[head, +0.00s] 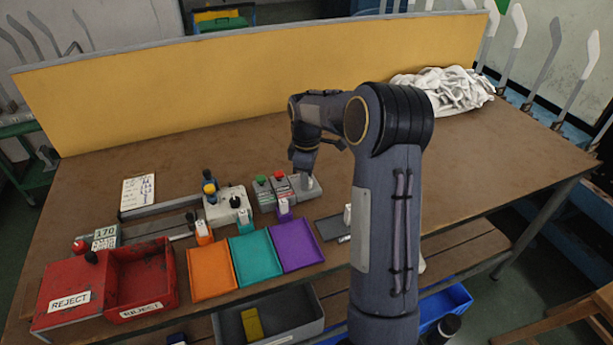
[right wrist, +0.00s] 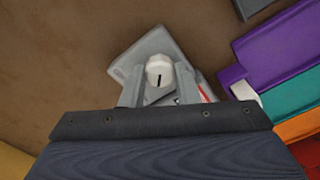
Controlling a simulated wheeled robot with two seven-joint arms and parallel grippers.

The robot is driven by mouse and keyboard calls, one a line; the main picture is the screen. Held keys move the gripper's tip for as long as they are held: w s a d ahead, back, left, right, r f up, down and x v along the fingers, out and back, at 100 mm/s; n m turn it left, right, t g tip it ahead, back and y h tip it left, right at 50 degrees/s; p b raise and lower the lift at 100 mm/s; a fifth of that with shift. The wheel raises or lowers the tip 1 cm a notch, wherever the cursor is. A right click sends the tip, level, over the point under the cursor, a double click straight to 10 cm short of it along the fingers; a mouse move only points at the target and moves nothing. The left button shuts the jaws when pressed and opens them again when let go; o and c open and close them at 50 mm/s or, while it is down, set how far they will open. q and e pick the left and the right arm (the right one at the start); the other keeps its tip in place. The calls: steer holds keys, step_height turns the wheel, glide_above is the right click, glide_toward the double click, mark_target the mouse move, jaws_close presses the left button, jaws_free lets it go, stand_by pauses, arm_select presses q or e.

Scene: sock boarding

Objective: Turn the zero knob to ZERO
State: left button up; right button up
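The zero knob (right wrist: 160,72) is a white round knob with a black pointer line, on a light grey box (right wrist: 128,70). In the head view the grey box (head: 309,193) stands at the right end of a row of small devices, tilted slightly in the picture. My right gripper (right wrist: 160,80) points down over it, one finger on each side of the knob, with what looks like a narrow gap on both sides. The knob's label is hidden by the gripper. My left gripper is not in view.
Grey boxes with a green button (head: 261,180) and a red button (head: 279,175) stand just left of the knob box. Orange (head: 211,271), teal (head: 256,257) and purple (head: 297,244) trays lie in front. Red reject bins (head: 142,275) are at left. White socks (head: 447,90) lie piled at back right.

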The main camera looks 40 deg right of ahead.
steer(key=shift+c, duration=1.4)
steer(key=m+p, duration=0.1)
steer(key=m, duration=0.2)
steer(key=shift+r+m, duration=0.1)
steer(key=shift+m, duration=0.3)
steer(key=m+p, duration=0.1)
steer(key=m, duration=0.3)
steer(key=shift+m+p, duration=0.3)
steer(key=shift+p, duration=0.05)
steer(key=m+p, duration=0.1)
steer(key=m, duration=0.4)
steer(key=shift+w+m+p, duration=0.1)
steer(key=shift+m+p, duration=0.5)
steer(key=shift+m, duration=1.7)
